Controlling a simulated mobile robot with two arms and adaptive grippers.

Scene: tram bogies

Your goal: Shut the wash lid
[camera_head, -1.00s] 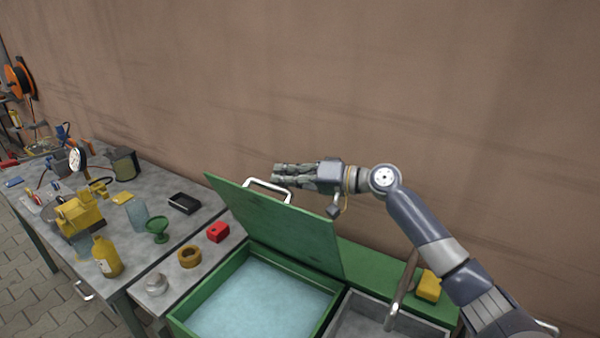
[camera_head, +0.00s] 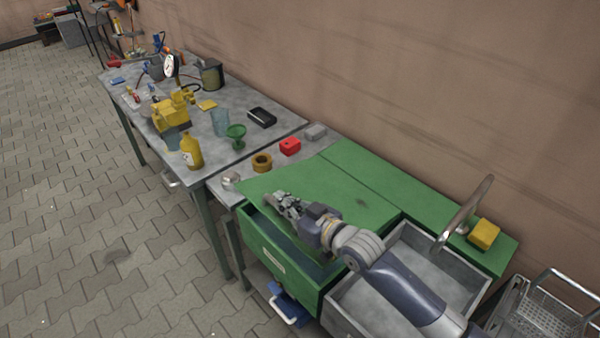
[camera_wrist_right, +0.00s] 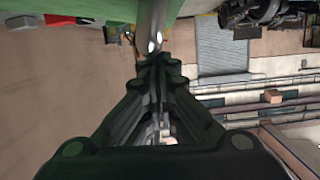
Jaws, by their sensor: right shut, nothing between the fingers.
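The green wash lid (camera_head: 335,192) is low over the green wash basin (camera_head: 262,240), hinged along the wall side. A dark gap shows between its front edge and the basin's front wall, so it is not flush. My right gripper (camera_head: 280,198) is shut and empty, at the lid's front part, covering some of it. In the right wrist view the shut fingertips (camera_wrist_right: 158,62) are close to a metal bar, which looks like the lid handle (camera_wrist_right: 152,28), beside a green surface. Whether they touch it I cannot tell. My left gripper is not in view.
A grey sink (camera_head: 440,262) with a curved tap (camera_head: 465,213) adjoins on the right, with a yellow sponge (camera_head: 484,234) behind. A red block (camera_head: 290,147) and brown ring (camera_head: 262,162) stand left of the lid. A cluttered workbench (camera_head: 225,95) is further left.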

